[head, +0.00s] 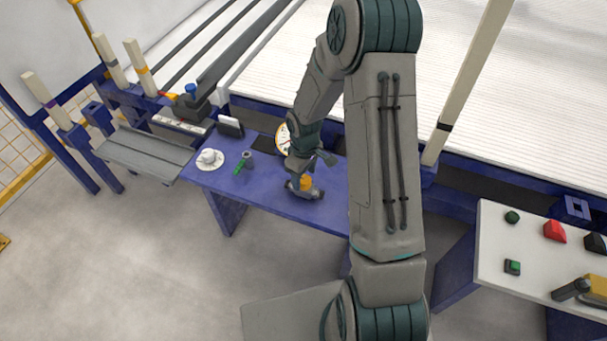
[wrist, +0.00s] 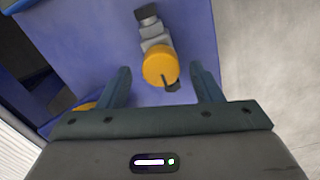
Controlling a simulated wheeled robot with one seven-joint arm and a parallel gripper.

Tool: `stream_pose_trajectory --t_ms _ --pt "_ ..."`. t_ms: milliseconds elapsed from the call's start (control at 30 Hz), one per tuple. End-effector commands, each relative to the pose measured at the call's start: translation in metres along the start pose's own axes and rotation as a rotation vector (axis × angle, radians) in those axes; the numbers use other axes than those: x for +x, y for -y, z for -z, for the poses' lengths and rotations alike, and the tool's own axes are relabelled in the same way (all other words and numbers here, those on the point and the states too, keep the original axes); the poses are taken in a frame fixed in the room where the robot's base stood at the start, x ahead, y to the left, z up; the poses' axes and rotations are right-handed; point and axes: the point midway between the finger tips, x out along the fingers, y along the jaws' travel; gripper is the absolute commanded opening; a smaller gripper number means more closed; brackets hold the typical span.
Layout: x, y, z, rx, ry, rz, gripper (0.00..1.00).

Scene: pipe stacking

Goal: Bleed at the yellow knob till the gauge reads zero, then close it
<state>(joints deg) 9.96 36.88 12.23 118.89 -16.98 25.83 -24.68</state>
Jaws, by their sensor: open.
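The yellow knob (head: 306,182) sits on a small grey valve fitting on the blue bench in the head view. In the wrist view the knob (wrist: 157,66) is round with a dark slot or pointer, and the grey fitting (wrist: 152,30) extends behind it. My gripper (wrist: 160,72) is open, with one finger on each side of the knob and gaps between. I cannot tell how deep the fingers reach. The gauge (head: 282,138) has a white face and orange rim, partly hidden by my arm; its needle cannot be read.
A white cup on a saucer (head: 209,165) and a small green-handled fitting (head: 240,167) stand left of the valve. A dark box (head: 230,127) is behind them. A white control panel (head: 530,255) with red and green buttons is at right. A white ribbed bed (head: 450,75) lies behind.

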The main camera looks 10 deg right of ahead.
Motion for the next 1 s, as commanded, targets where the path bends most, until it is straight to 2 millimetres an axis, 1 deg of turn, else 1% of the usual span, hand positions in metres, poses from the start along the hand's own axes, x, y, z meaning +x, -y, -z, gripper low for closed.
stream_pose_trajectory --t_ms 167,400,533,700,800,1000 --pt "-0.034 -0.002 0.0 0.001 -0.004 -0.004 0.59" --pt "-0.09 -0.002 0.001 0.002 -0.004 -0.004 0.59" --pt "-0.113 -0.002 0.001 0.001 -0.004 -0.004 0.59" --pt "-0.129 -0.002 0.001 0.001 -0.003 -0.003 0.59" --pt "-0.133 -0.001 0.001 0.001 -0.002 -0.002 0.59" --pt "-0.133 -0.001 0.001 0.0 -0.001 -0.001 0.59"
